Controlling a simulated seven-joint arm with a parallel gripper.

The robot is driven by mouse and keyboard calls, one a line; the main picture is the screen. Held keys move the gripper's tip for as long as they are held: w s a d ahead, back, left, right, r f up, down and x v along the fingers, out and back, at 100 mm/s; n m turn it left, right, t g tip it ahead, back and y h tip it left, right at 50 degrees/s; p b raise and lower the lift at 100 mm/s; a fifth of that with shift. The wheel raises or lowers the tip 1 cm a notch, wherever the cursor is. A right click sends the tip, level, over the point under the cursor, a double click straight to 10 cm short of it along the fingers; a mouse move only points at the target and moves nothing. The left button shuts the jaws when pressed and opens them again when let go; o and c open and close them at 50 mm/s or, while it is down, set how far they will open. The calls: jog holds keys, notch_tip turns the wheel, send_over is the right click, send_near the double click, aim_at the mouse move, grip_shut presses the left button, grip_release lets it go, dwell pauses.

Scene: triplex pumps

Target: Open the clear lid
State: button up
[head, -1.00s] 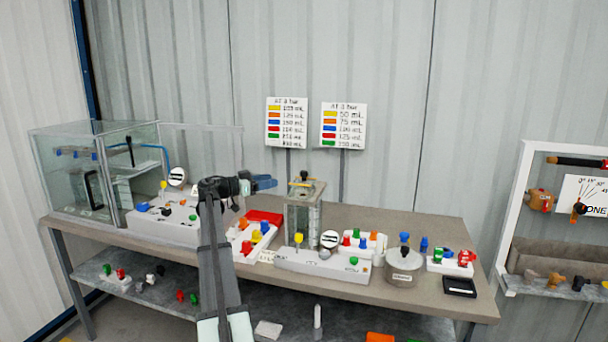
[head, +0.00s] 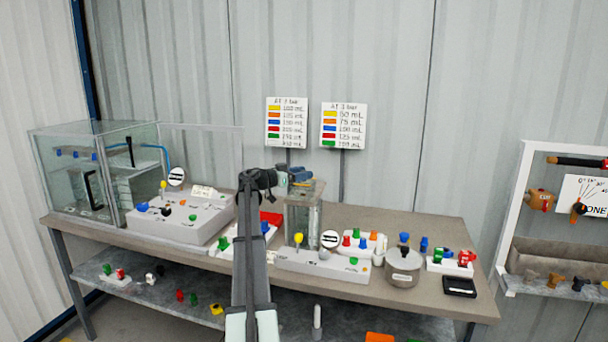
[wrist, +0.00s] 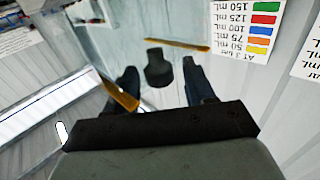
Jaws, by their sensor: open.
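The clear lid (head: 317,186) lies flat on top of the tall clear case (head: 303,215) of the middle pump unit. In the wrist view, a black knob (wrist: 157,68) stands up from the lid (wrist: 115,58), with yellow-orange strips (wrist: 178,45) along its edges. My gripper (head: 303,177) is just above the lid and partly covers it in the head view. Its jaws (wrist: 160,80) are open, with one finger on each side of the knob. I cannot tell whether the fingers touch it.
A glass tank (head: 95,170) stands at the left end of the table. White blocks with coloured knobs (head: 180,217) stand nearby. A grey round pot (head: 403,270) and a black tray (head: 459,287) are at the right. Two sign boards (head: 287,123) rise behind the lid.

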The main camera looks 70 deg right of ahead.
jog(key=shift+s+d, duration=0.4)
jog(key=shift+c, duration=0.2)
grip_shut()
jog(key=shift+r, duration=0.1)
